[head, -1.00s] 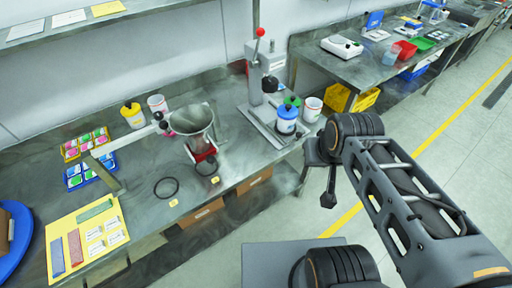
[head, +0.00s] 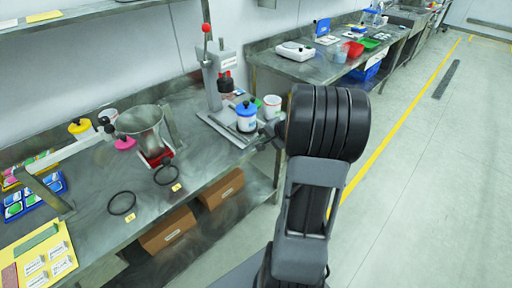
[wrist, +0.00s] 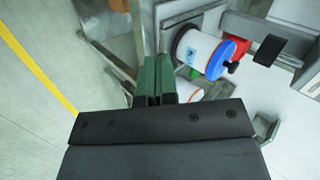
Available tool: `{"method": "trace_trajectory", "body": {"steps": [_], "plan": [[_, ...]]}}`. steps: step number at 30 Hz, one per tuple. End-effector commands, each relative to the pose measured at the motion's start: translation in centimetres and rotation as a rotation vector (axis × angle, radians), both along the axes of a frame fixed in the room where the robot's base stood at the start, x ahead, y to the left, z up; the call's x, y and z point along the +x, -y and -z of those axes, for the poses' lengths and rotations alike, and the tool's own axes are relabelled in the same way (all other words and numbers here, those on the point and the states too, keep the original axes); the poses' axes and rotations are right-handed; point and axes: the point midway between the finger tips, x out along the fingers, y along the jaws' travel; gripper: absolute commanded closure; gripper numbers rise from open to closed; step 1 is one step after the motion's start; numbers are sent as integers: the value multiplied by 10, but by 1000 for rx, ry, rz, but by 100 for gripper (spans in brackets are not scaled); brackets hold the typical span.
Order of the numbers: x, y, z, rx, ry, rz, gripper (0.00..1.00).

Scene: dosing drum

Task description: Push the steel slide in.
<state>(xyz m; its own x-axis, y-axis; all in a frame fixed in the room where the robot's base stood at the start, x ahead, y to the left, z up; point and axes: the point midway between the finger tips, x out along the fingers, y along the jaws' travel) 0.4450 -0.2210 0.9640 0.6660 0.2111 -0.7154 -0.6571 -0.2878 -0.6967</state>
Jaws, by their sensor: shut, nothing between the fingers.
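A steel funnel-shaped hopper (head: 140,122) stands on a red base (head: 155,158) at the middle of the bench in the head view. A pale bar (head: 62,152) reaches towards it from the left. I cannot make out the steel slide for certain in either view. My gripper shows in the wrist view (wrist: 153,75), with its green fingers shut and empty. It is beside a white jar with a blue lid (wrist: 205,50), near the bench's right end; I cannot tell whether they touch. In the head view my arm mostly hides the gripper.
The blue-lidded jar (head: 247,122) stands at the foot of a press with a red knob (head: 213,85). A white cup (head: 272,105) is behind it. Two black rings (head: 122,203) lie at the bench's front. Boxes (head: 168,230) are beneath.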

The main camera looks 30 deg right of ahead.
Motion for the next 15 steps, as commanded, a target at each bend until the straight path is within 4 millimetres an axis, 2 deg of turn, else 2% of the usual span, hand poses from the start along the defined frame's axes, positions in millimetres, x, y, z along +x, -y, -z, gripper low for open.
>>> {"method": "trace_trajectory", "body": {"steps": [1, 3, 6, 11, 15], "plan": [[-2, 18, 17, 24, 7, 58, 100], [-3, 35, 28, 44, 19, 116, 100], [-2, 49, 39, 59, 30, 164, 100], [12, 51, 54, 67, 33, 182, 100], [31, 47, 72, 68, 32, 181, 100]]}}
